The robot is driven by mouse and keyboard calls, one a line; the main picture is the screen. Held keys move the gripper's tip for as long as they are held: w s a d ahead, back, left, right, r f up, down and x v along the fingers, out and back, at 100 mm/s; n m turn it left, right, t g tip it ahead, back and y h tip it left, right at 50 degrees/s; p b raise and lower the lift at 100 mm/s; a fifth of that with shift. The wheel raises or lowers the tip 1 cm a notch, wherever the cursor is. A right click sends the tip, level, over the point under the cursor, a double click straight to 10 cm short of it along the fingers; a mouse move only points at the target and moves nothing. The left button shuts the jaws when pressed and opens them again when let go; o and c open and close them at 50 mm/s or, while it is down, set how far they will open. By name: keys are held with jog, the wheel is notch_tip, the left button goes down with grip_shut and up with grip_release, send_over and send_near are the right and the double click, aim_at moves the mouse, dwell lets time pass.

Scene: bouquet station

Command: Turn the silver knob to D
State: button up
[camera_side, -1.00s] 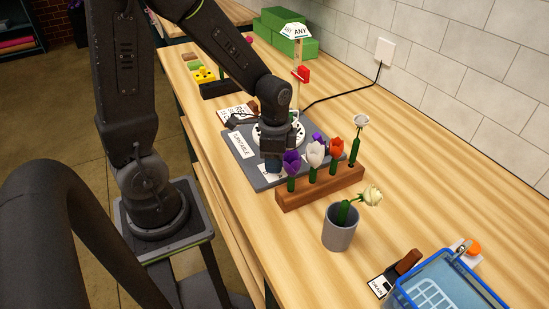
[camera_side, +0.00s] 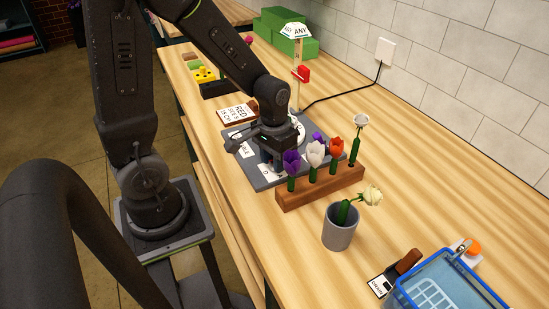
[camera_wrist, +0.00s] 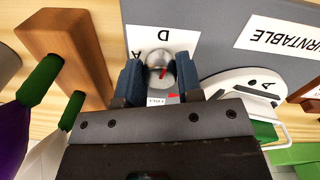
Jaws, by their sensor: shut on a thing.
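A letter D shows upside down on the label, beyond the knob, and an A shows partly beside the left finger. Exactly where the red mark points is hard to tell. My gripper (camera_wrist: 158,76) has its blue-grey fingers on both sides of the knob, shut on it. In the side view, my gripper (camera_side: 270,158) is low over the base's near corner and hides the knob.
A wooden rack (camera_side: 320,188) with several flowers stands close to the right of my gripper. A grey cup (camera_side: 340,228) with a pale flower is nearer. The white turntable disc (camera_wrist: 240,90) is beside the gripper. A blue basket (camera_side: 440,285) stands at the lower right.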

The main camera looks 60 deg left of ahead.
jog(key=shift+n, duration=1)
jog(key=shift+w, duration=0.1)
jog(key=o, duration=0.9)
jog(key=shift+r, duration=0.1)
jog(key=r, duration=1.3)
jog(key=shift+a+r, duration=0.2)
jog(key=shift+r, duration=0.1)
jog(key=shift+s+d+r+m+t, duration=0.55)
jog(key=shift+s+d+m+t, duration=0.35)
jog(key=shift+s, duration=0.4)
jog(key=shift+s+d+r+m+t, duration=0.55)
jog(key=shift+s+d+m+t, duration=0.45)
jog(key=shift+s, duration=0.25)
jog(key=shift+s+d+r+m+t, duration=0.55)
jog(key=shift+s+d+m+t, duration=0.2)
jog(key=shift+s+d, duration=0.4)
